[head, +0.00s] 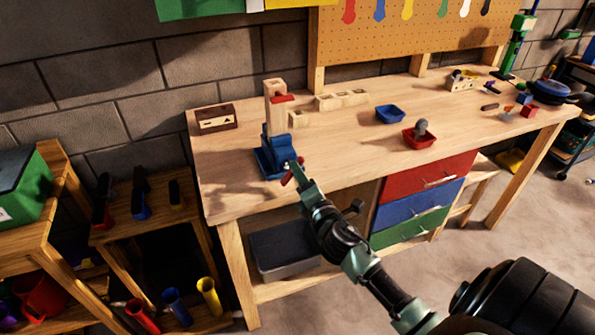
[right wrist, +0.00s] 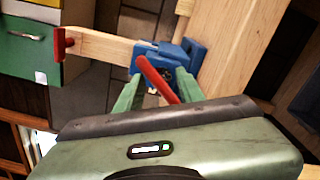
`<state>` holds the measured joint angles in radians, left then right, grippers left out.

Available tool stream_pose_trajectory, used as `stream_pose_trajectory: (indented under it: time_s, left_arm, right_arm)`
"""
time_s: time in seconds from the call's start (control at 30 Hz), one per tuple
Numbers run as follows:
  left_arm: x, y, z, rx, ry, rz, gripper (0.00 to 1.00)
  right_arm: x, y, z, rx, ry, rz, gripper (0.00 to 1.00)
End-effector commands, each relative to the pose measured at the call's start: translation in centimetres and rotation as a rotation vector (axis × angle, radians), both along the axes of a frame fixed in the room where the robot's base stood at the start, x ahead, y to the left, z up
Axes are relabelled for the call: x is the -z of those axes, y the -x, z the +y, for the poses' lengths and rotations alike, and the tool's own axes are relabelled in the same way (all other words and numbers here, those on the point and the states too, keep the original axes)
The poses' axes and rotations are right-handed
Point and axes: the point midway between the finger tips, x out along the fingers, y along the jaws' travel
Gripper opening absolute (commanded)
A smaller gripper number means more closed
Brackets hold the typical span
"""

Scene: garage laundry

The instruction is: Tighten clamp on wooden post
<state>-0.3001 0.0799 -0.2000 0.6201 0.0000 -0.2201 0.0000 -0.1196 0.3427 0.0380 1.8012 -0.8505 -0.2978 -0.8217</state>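A blue clamp (head: 272,154) stands at the front left edge of the workbench, with an upright wooden post (head: 276,115) in it. The clamp (right wrist: 195,48) and post (right wrist: 100,46) also show in the right wrist view, the post lying across the picture. The clamp's red handle (right wrist: 156,80) slants between the fingers of my right gripper (right wrist: 160,76). The fingers are apart, one on each side of the handle; I cannot tell if either touches it. In the head view my right gripper (head: 298,172) is at the clamp's front. My left gripper is not in view.
The wooden workbench (head: 345,150) holds a dark wooden box (head: 212,118), a blue bin (head: 390,114) and a red bin (head: 418,139). Coloured drawers (head: 425,175) are under it. A lower wooden shelf with tools stands at the left. Bench room right of the clamp is clear.

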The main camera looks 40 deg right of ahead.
Motion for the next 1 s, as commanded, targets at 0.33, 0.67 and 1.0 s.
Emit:
stream_pose_trajectory:
  time_s: [0.33, 0.67, 1.0]
  left_arm:
    - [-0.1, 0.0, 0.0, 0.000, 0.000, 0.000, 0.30]
    - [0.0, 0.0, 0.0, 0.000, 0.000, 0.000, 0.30]
    - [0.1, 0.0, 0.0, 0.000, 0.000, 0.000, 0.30]
  right_arm:
    - [0.2, 2.5, 0.5, 0.002, -0.003, 0.003, 0.35]
    - [0.1, 4.8, 1.1, 0.001, -0.003, 0.002, 0.35]
    - [0.0, 6.5, 1.5, 0.000, -0.001, 0.001, 0.35]
